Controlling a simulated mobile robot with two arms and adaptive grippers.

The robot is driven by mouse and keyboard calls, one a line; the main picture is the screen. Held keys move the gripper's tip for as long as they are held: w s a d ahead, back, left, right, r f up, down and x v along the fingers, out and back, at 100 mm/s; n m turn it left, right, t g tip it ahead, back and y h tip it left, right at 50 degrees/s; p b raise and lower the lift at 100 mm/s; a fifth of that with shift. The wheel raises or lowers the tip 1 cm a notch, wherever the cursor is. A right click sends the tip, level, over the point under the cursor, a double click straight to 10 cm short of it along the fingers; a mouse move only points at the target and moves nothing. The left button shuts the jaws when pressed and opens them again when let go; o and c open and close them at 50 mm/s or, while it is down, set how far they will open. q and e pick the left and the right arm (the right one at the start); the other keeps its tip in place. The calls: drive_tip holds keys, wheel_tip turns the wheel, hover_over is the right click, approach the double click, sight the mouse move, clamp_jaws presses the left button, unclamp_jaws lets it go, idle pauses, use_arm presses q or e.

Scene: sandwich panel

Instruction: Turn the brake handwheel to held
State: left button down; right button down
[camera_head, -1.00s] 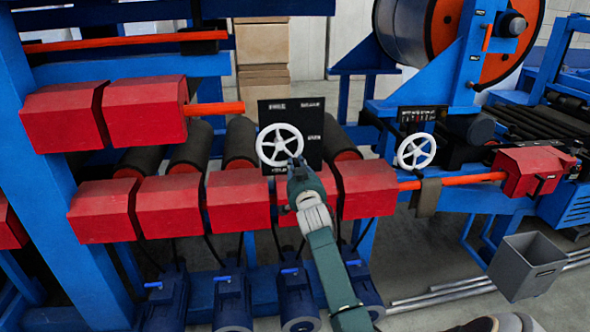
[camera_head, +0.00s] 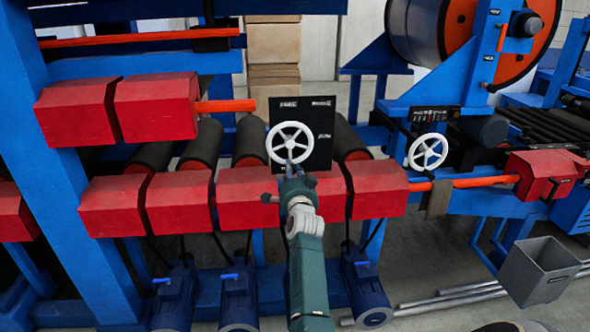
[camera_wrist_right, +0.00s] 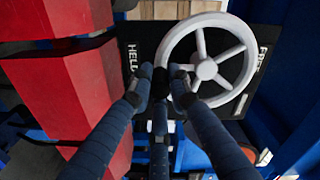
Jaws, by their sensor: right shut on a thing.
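The white spoked brake handwheel (camera_head: 290,143) stands in front of a black panel (camera_head: 320,150) at the centre of the head view. It fills the upper right of the right wrist view (camera_wrist_right: 207,70), where the panel's HELD and FREE lettering shows either side of it. My right gripper (camera_head: 290,168) is at the bottom of the wheel's rim. In the wrist view its dark fingers (camera_wrist_right: 162,80) are closed around the rim's near-left part, which they partly hide. My left gripper is not in view.
Red covers (camera_head: 255,200) lie just below the wheel. A second white handwheel (camera_head: 428,152) is to the right, by a cable drum (camera_head: 425,35). A grey bin (camera_head: 540,270) stands at lower right.

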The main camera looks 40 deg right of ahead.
sight(290, 141)
drive_tip(key=shift+w+a+f, duration=0.1)
drive_tip(key=shift+f, duration=0.1)
idle(0.4)
drive_tip(key=c, duration=1.6)
unclamp_jaws()
drive_tip(key=shift+c, duration=0.2)
drive_tip(key=shift+r, duration=0.1)
wheel_tip(290, 141, up, 10)
drive_tip(key=shift+f, duration=0.1)
